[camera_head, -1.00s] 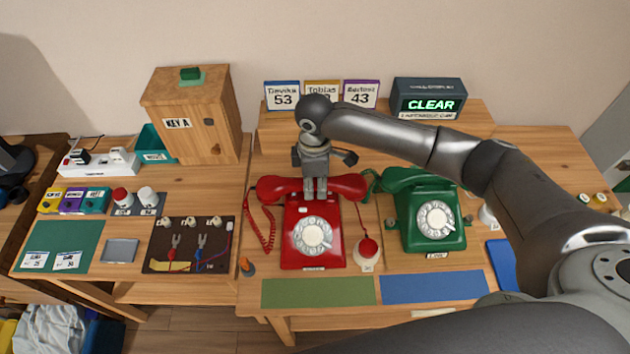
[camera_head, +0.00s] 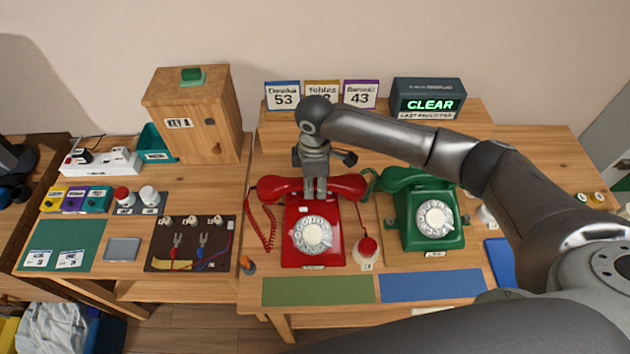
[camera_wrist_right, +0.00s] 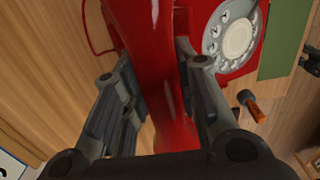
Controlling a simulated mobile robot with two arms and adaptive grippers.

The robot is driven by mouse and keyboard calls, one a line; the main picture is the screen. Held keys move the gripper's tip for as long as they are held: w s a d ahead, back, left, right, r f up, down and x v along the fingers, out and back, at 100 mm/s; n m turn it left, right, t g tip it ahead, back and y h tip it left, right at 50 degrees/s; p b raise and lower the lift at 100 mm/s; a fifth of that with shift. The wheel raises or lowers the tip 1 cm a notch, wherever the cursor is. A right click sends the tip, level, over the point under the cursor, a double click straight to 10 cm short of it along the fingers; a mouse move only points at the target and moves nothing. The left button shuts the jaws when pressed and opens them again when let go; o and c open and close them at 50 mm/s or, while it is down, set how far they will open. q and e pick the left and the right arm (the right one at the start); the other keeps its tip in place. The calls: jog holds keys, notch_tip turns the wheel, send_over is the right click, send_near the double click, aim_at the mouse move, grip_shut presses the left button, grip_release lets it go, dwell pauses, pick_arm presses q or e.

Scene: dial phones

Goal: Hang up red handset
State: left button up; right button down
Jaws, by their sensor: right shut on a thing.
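The red phone (camera_head: 313,238) stands on the desk with its white dial facing me; it also shows in the right wrist view (camera_wrist_right: 232,72). The red handset (camera_head: 276,187) lies crosswise at the top of the phone. My right gripper (camera_head: 315,194) comes down from above and is shut on the middle of the handset. In the right wrist view the handset (camera_wrist_right: 158,75) runs between my two fingers (camera_wrist_right: 165,95). The cradle under the handset is hidden, so I cannot tell whether the handset rests fully on it. My left gripper is not in view.
A green phone (camera_head: 430,213) with its handset on stands close on the right. Green (camera_head: 318,291) and blue (camera_head: 432,286) mats lie in front. A display (camera_head: 428,99) reading CLEAR stands behind.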

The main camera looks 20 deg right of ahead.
jog(key=shift+r, duration=0.1)
dwell(0.5)
jog(key=shift+p, duration=0.5)
jog(key=shift+f+b, duration=0.5)
jog(key=shift+f, duration=0.7)
jog(key=c, duration=1.1)
grip_release()
jog(key=shift+o, duration=0.2)
jog(key=shift+r, duration=0.1)
